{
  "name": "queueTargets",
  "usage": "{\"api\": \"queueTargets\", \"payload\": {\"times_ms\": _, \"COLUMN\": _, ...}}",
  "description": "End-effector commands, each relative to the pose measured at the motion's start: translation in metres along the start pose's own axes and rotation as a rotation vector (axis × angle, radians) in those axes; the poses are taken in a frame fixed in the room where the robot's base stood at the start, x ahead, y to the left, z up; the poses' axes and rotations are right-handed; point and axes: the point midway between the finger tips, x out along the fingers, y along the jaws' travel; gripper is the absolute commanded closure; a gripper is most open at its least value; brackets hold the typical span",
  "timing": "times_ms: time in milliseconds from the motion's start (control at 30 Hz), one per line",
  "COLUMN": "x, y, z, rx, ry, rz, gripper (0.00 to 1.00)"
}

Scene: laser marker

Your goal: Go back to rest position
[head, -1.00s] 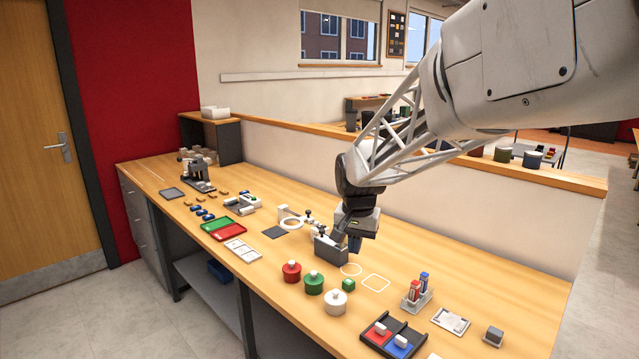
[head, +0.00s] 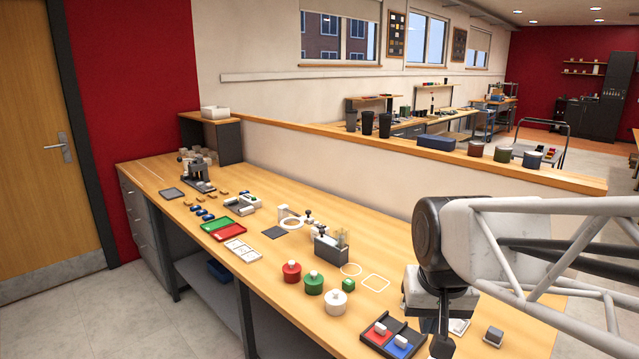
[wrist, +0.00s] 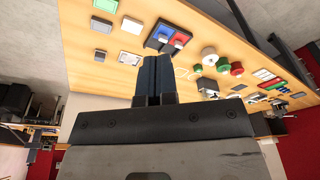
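My gripper shows in the wrist view (wrist: 155,62) with its two dark blue fingers side by side. They look shut, with nothing held between them. In the head view, my wrist and gripper hang at the lower right, in front of the right part of the wooden bench (head: 385,228). The gripper is seen side-on there and its fingertips are hard to make out. It partly hides a white plate and covers the place of the marker holder.
A grey slotted box (head: 331,250) stands behind. A low partition (head: 400,152) runs along the back.

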Motion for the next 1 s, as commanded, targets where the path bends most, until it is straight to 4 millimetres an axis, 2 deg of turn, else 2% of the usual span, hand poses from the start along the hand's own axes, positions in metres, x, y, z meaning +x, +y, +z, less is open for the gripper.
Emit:
{"api": "queueTargets", "payload": {"times_ms": 33, "x": -0.001, "y": 0.005, "z": 0.014, "rx": -0.009, "ry": 0.008, "rz": 0.001, "gripper": 1.0}}
{"api": "queueTargets", "payload": {"times_ms": 200, "x": 0.003, "y": 0.015, "z": 0.053, "rx": -0.044, "ry": 0.025, "rz": 0.004, "gripper": 1.0}}
{"api": "queueTargets", "payload": {"times_ms": 400, "x": 0.006, "y": 0.022, "z": 0.08, "rx": -0.071, "ry": 0.037, "rz": 0.007, "gripper": 1.0}}
{"api": "queueTargets", "payload": {"times_ms": 567, "x": 0.008, "y": 0.024, "z": 0.087, "rx": -0.078, "ry": 0.038, "rz": 0.007, "gripper": 1.0}}
{"api": "queueTargets", "payload": {"times_ms": 1000, "x": 0.008, "y": 0.023, "z": 0.087, "rx": -0.078, "ry": 0.038, "rz": 0.007, "gripper": 1.0}}
